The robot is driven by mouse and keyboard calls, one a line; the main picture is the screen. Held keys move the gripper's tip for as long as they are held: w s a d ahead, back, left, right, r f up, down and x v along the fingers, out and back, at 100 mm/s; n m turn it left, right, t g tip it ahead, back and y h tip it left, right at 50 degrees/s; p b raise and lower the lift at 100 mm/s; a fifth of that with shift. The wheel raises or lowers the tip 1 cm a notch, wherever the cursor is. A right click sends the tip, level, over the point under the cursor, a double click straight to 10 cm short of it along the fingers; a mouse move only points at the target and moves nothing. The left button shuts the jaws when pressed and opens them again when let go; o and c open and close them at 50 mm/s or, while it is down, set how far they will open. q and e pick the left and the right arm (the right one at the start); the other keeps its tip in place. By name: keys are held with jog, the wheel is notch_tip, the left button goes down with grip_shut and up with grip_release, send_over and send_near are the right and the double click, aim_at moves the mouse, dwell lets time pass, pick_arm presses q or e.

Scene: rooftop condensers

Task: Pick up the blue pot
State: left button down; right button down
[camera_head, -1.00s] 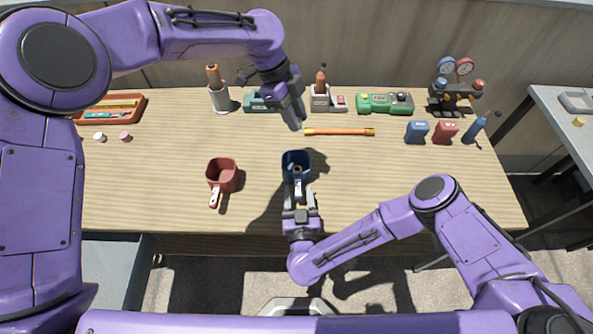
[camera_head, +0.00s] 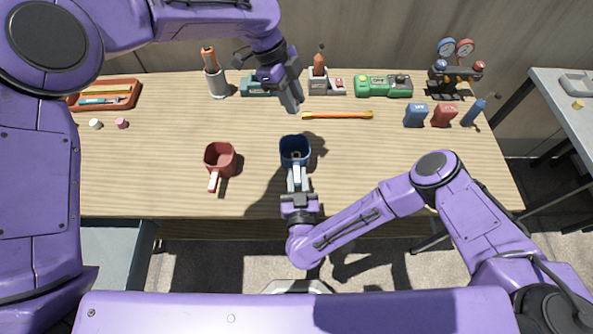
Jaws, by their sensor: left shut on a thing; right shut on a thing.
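The blue pot (camera_head: 295,150) is at the middle front of the table in the head view, with its opening facing up. Its pale handle (camera_head: 297,181) points toward me. My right gripper (camera_head: 298,190) is shut on that handle. A shadow falls to the right of the pot, and the pot looks slightly raised off the table. My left gripper (camera_head: 291,103) points down farther back, beyond the pot, near the left end of an orange-yellow bar (camera_head: 337,115). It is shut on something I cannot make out.
A red pot (camera_head: 220,158) stands to the left. Behind are an orange-handled tool in a holder (camera_head: 216,82), a green box (camera_head: 384,86) and a gauge set (camera_head: 455,75). Blue (camera_head: 416,115) and red (camera_head: 444,116) containers stand right. The table's right front is clear.

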jog(key=s+r, duration=0.6)
jog(key=s, duration=0.6)
jog(key=shift+d, duration=0.35)
jog(key=shift+r, duration=0.1)
jog(key=w+f, duration=0.2)
jog(key=w, duration=0.1)
jog(key=w+f, duration=0.2)
jog(key=w, duration=0.2)
jog(key=w+f, duration=0.1)
jog(key=w, duration=0.3)
jog(key=shift+w+a+f, duration=0.1)
jog(key=shift+a+f, duration=0.2)
jog(key=shift+f, duration=0.1)
jog(key=w+f, duration=0.2)
jog(key=w, duration=0.1)
jog(key=shift+a, duration=0.15)
jog(key=shift+s, duration=0.1)
jog(key=c, duration=0.9)
grip_release()
jog(key=shift+f, duration=0.15)
